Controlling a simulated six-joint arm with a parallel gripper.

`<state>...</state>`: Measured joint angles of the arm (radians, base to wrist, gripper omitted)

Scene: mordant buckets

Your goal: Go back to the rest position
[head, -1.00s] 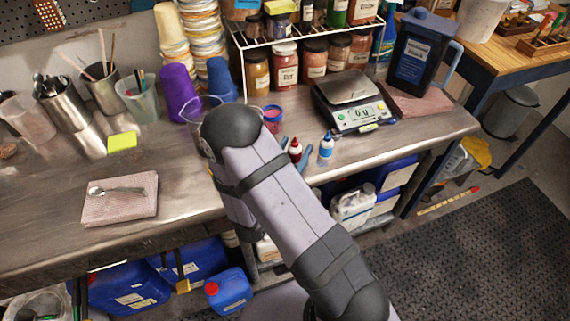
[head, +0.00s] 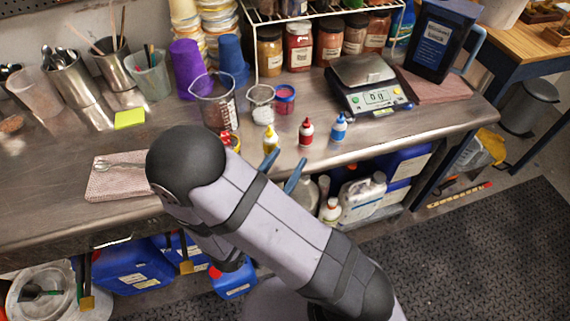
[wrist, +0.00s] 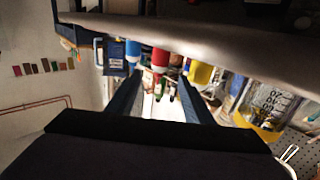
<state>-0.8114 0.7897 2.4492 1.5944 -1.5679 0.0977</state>
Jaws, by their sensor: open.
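My gripper (head: 282,170) shows in the head view as two blue fingertips past my arm, at the bench's front edge. In the wrist view my gripper (wrist: 160,98) has its fingers spread with nothing held between them. The red bottle (head: 306,132), the blue bottle (head: 339,128) and the yellow bottle (head: 270,138) stand on the bench beyond the fingertips. The wrist view, turned over, shows the red bottle (wrist: 160,58) between the fingers' lines but farther off. My forearm hides part of the bench front.
A glass beaker (head: 214,102), a small cup of white material (head: 262,106) and a scale (head: 368,86) stand farther back on the bench. A folded cloth with a spoon (head: 112,180) lies left of my arm. Blue canisters (head: 128,275) sit below the bench.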

